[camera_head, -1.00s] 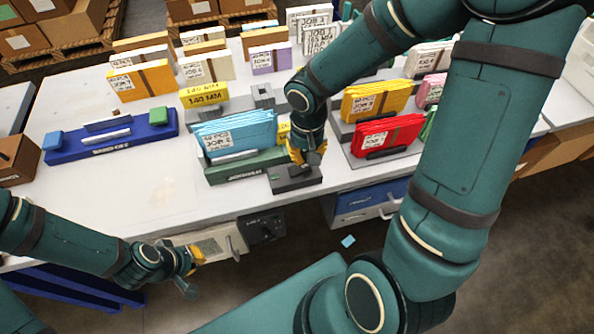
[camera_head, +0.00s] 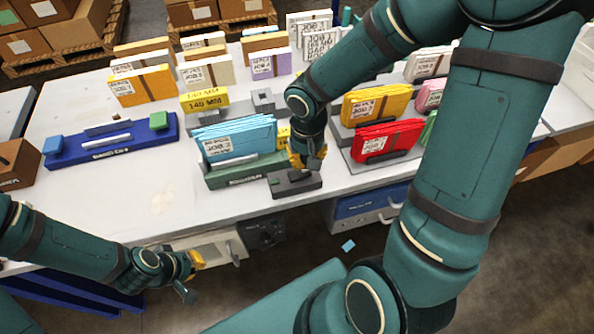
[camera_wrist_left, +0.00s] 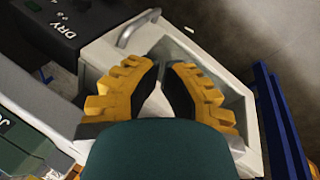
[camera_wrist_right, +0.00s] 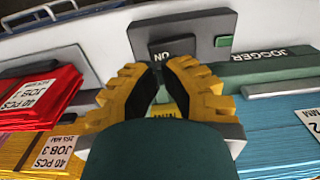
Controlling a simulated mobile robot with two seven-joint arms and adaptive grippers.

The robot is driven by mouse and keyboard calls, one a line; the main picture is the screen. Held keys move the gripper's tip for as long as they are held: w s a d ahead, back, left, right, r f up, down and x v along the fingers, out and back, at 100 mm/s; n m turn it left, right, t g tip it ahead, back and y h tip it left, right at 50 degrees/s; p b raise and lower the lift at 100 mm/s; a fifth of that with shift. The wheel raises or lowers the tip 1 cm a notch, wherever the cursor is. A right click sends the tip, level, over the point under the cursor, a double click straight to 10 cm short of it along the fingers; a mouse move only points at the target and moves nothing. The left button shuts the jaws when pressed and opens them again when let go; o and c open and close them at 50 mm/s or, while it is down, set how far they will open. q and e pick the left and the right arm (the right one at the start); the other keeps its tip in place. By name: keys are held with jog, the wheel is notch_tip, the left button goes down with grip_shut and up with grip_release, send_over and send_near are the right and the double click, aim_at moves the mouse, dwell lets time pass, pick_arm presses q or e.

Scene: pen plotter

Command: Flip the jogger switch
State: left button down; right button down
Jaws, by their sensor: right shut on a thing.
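The jogger (camera_head: 248,172) is a green base holding light-blue paper, at the table's front edge. It also shows in the right wrist view (camera_wrist_right: 270,66). Its dark grey switch box (camera_head: 293,186) stands beside it; the right wrist view shows the box (camera_wrist_right: 205,27) with an upside-down ON label. My right gripper (camera_head: 306,161) points down onto the box, its fingertips drawn together and shut on a part hidden between them, seemingly the switch. My left gripper (camera_head: 192,262) is low in front of the table, by an open drawer; its fingertips are close together with a narrow gap.
The pale drawer (camera_wrist_left: 105,58) with a handle lies under the left gripper. A dark DRY panel (camera_wrist_left: 62,28) is next to it. Red paper (camera_head: 388,139) and yellow paper (camera_head: 376,104) stand right of the switch box. A blue base (camera_head: 110,145) is at the left.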

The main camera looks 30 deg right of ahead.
aim_at(306, 170)
jog(key=shift+f+b, duration=0.9)
jog(key=shift+f, duration=0.35)
dwell(1.0)
jog(key=shift+f, duration=0.55)
dwell(0.4)
jog(key=shift+r+p, duration=2.6)
jog(key=shift+r, duration=0.95)
